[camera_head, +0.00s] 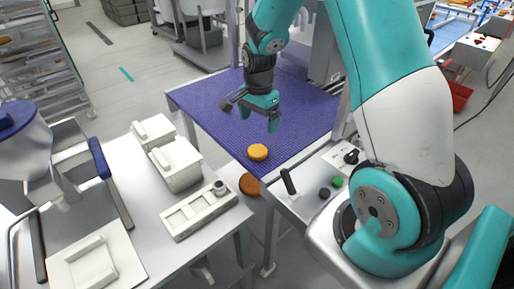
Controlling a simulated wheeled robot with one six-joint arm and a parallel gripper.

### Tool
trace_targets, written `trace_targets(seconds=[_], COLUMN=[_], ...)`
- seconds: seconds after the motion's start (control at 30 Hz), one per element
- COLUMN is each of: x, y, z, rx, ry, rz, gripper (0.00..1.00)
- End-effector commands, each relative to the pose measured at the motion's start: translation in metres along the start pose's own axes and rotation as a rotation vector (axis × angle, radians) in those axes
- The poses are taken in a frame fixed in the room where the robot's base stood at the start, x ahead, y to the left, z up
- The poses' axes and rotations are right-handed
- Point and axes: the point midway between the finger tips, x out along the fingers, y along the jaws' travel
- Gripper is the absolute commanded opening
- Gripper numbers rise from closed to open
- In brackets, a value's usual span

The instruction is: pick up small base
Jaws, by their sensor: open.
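A small round golden-orange piece (258,152), which looks like the small base, lies near the front edge of the purple mesh belt (222,116). My gripper (262,118) hangs above the belt, behind the round piece in the picture. Its fingers point down, are apart and hold nothing. A gap shows between the fingers and the piece. A darker brown round piece (250,185) shows lower down, past the belt's front edge; what it rests on is not clear.
A metal table (130,185) at the left holds white lidded containers (175,163) and a white tray (199,210). A control panel with a black lever (288,182) and buttons stands right of the belt's front corner. Most of the belt is bare.

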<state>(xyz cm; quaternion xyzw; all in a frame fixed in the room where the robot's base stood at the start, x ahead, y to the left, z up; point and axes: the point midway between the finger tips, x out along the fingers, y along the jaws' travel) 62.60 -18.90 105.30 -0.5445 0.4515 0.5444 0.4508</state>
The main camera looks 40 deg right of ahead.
Motion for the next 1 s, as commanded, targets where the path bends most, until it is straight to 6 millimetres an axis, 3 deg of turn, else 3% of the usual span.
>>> trace_targets(seconds=[0.23,0.47,0.8,1.0], x=[0.044,0.059,0.101,0.106], y=[0.0,0.001,0.004,0.003], z=[0.002,0.003,0.005,0.005], rx=[-0.004,-0.005,-0.005,-0.005], ry=[-0.002,-0.002,-0.002,-0.001], rz=[0.003,0.002,0.002,-0.002], gripper=[0.95,0.95,0.95,0.95])
